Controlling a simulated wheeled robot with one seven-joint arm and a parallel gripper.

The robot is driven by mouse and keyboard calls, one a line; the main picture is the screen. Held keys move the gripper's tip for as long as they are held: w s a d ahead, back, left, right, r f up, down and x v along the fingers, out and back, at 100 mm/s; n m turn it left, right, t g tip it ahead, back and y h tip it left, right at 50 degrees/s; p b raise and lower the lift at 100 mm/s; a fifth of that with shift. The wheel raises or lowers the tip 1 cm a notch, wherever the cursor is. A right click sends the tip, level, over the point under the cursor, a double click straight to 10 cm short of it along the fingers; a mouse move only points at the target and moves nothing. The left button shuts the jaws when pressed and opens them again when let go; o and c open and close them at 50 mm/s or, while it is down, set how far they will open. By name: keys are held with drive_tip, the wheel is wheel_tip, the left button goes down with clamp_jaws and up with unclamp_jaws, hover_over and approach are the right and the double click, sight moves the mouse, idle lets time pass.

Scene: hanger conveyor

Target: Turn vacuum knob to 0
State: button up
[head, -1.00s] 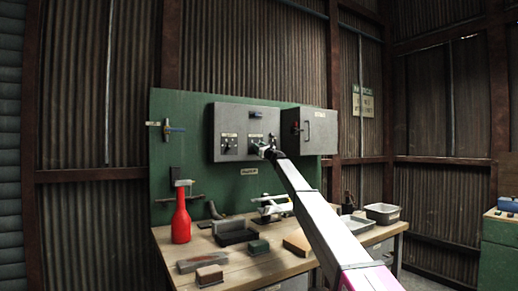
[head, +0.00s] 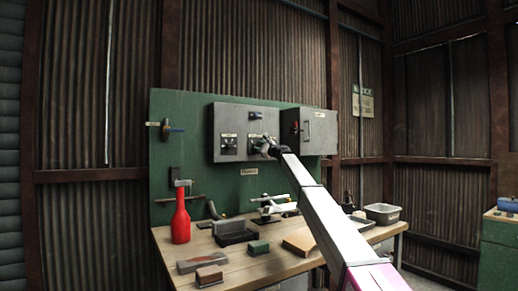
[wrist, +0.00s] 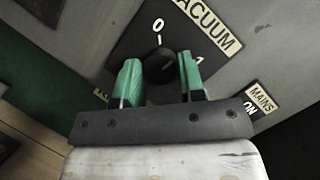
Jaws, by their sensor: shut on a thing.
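The black vacuum knob (wrist: 158,66) sits on a dark plate in the wrist view, under a tilted VACUUM label (wrist: 208,24). A 0 mark (wrist: 157,27) shows above the knob, and a 1 mark is partly visible to its right. The green fingers of my gripper (wrist: 157,78) stand on either side of the knob and are shut on it. The knob's pointer direction is hard to tell. In the head view my gripper (head: 270,149) is at the lower right of the grey control box (head: 232,112) and covers the knob.
A MAINS label (wrist: 262,97) with ON is right of my gripper. Another switch (head: 228,146) is left of it on the box. A second grey box (head: 318,130) adjoins on the right.

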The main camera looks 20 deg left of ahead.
drive_tip(key=n+g, duration=0.1)
drive_tip(key=n, duration=0.2)
drive_tip(key=n+g+h, duration=0.1)
drive_tip(key=n, duration=0.2)
drive_tip(key=shift+h, duration=0.3)
drive_tip(key=shift+r+n+h, duration=0.1)
drive_tip(key=shift+n+h, duration=0.8)
drive_tip(key=shift+n, duration=1.1)
drive_tip(key=o, duration=0.9)
